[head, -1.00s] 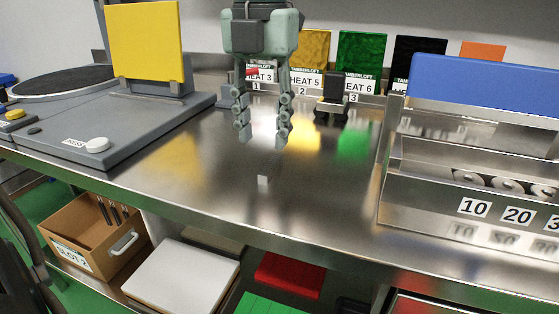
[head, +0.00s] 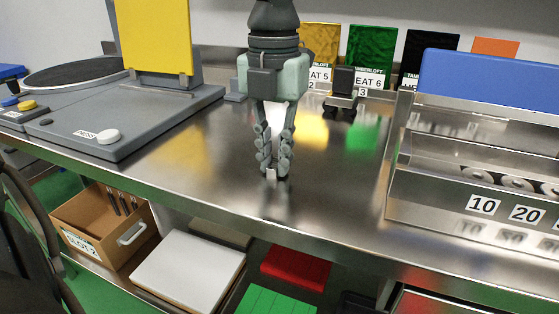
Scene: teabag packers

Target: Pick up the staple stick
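The staple stick (head: 271,174) is a small pale grey piece on the steel bench, near the middle of the head view. My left gripper (head: 275,171) points down over it, its fingertips low at the bench top and right at the stick. The fingers stand close together, and the stick shows between or just in front of the tips. I cannot tell whether they press on it. The fingers hide part of the bench behind. My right gripper is not in view.
A grey machine with a yellow panel (head: 153,35) stands at the left. A steel rack with a blue panel (head: 490,80) and number labels stands at the right. A small black stapler-like device (head: 342,88) and coloured packs stand behind. The bench around the gripper is clear.

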